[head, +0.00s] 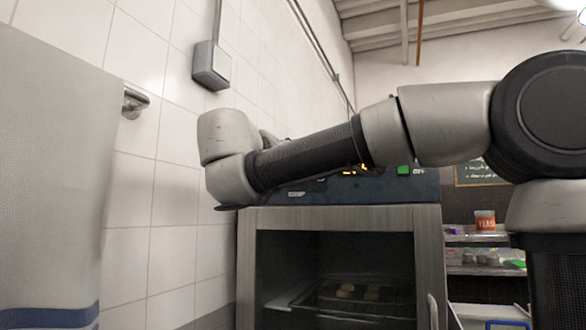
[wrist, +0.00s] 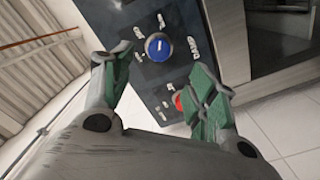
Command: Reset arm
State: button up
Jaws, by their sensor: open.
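My arm (head: 305,155) stretches from the right across the head view, in front of the upper part of an oven. Its wrist end is at the left, close to the tiled wall. My gripper (wrist: 163,62) shows in the wrist view with its two green-padded fingers spread apart and nothing between them. Beyond the fingers is a dark control panel with a blue knob (wrist: 158,46) and a red button (wrist: 179,101). The knob appears between the fingertips; I cannot tell whether anything touches. In the head view the fingers are hidden behind my arm.
The oven (head: 340,217) has a glass front with pale food on a tray inside. A green switch (head: 404,170) shows on its panel. A grey box (head: 211,66) hangs on the tiled wall. Shelves with a tub (head: 485,220) stand at the right.

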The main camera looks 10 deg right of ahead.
jog(key=shift+s+a, duration=0.15)
jog(key=shift+s, duration=0.05)
dwell(0.4)
notch_tip(320, 180, down, 15)
jog(key=n+g+y, duration=0.4)
jog(key=n, duration=0.1)
jog(key=s+d+f+g+y, duration=0.2)
jog(key=s+d+f+g, duration=0.25)
jog(key=d+f, duration=0.5)
jog(key=s+d+f+m+g+y, duration=0.1)
jog(key=s+d+f+m+y, duration=0.1)
jog(key=s+d+f, duration=0.4)
jog(key=s+d+f+m+y, duration=0.2)
jog(key=s+d+f+m, duration=0.3)
jog(key=s+f, duration=0.4)
jog(key=s+d, duration=0.1)
jog(key=s, duration=0.4)
jog(key=shift+g+y, duration=0.3)
jog(key=shift+g, duration=0.05)
